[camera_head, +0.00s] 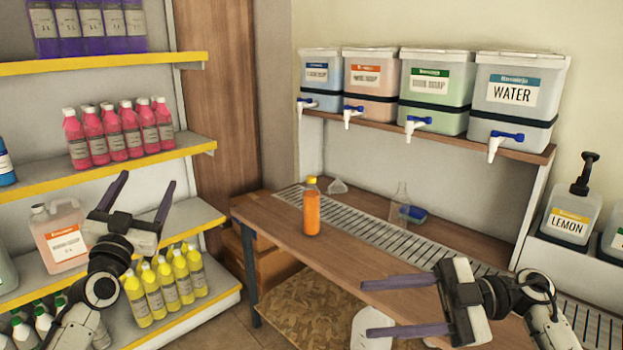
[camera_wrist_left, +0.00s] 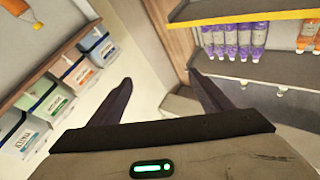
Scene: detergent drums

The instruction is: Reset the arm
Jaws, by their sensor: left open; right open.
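My left gripper (camera_head: 144,203) is raised in front of the shelf unit at the left, with its fingers apart and nothing between them. In the left wrist view the same gripper (camera_wrist_left: 160,92) shows two spread dark fingers with empty space between. My right gripper (camera_head: 385,308) is over the front right part of the wooden table (camera_head: 275,222), its fingers apart and pointing left, empty. An orange bottle with a yellow cap (camera_head: 312,208) stands upright on the table, apart from both grippers.
Shelves at left hold pink bottles (camera_head: 118,132), yellow bottles (camera_head: 166,288) and a large jug (camera_head: 62,237) close to my left gripper. Drums with taps, including the water drum (camera_head: 513,95), stand above the table. A clear flask (camera_head: 399,205) and blue sponge (camera_head: 413,214) are at the table's back.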

